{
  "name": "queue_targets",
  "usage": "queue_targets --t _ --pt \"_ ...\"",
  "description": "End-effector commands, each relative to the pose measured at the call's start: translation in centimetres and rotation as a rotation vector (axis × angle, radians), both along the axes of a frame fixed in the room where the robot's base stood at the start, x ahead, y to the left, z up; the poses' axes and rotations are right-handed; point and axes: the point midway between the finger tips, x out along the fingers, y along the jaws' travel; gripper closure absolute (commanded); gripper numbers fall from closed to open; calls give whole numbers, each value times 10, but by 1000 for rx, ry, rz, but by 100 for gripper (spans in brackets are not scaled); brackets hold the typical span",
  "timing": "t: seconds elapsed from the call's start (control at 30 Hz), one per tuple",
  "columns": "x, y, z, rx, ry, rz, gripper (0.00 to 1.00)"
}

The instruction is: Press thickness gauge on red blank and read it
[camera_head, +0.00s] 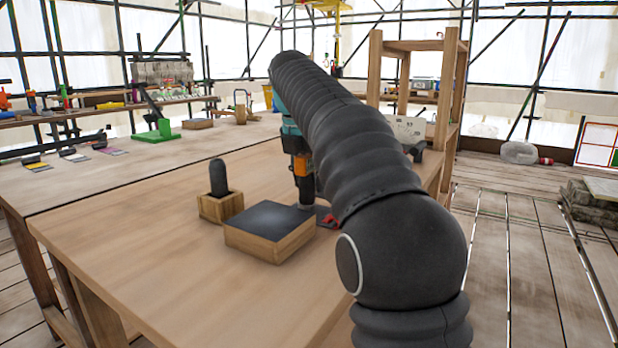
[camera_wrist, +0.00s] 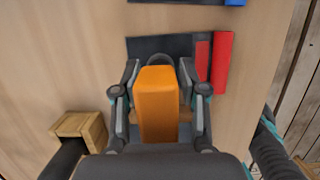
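My gripper (camera_wrist: 158,100) is shut on the orange thickness gauge (camera_wrist: 158,105), whose orange body fills the space between the fingers. In the head view the gauge (camera_head: 300,165) points down behind the far edge of a dark-topped wooden block (camera_head: 272,217). Whether its lower end touches anything is hidden. The red blank (camera_wrist: 222,62) lies flat on the table, right of the gripper in the wrist view, beside a dark flat piece with a second red strip. In the head view only a small red part (camera_head: 330,219) shows beside my arm. The gauge's readout is not visible.
A small wooden holder (camera_head: 220,206) with an upright dark rounded piece (camera_head: 218,177) stands left of the block. The holder also shows in the wrist view (camera_wrist: 80,129). The table's front left (camera_head: 150,235) is clear. A wooden shelf frame (camera_head: 446,90) stands behind, right.

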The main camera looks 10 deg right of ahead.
Motion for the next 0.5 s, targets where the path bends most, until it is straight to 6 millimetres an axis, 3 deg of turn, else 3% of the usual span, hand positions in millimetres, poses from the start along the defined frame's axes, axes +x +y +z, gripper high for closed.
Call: queue_targets --t 0.07,0.5 --pt "0 0 0 0 0 0 35" --pt "-1 2 7 0 0 0 35"
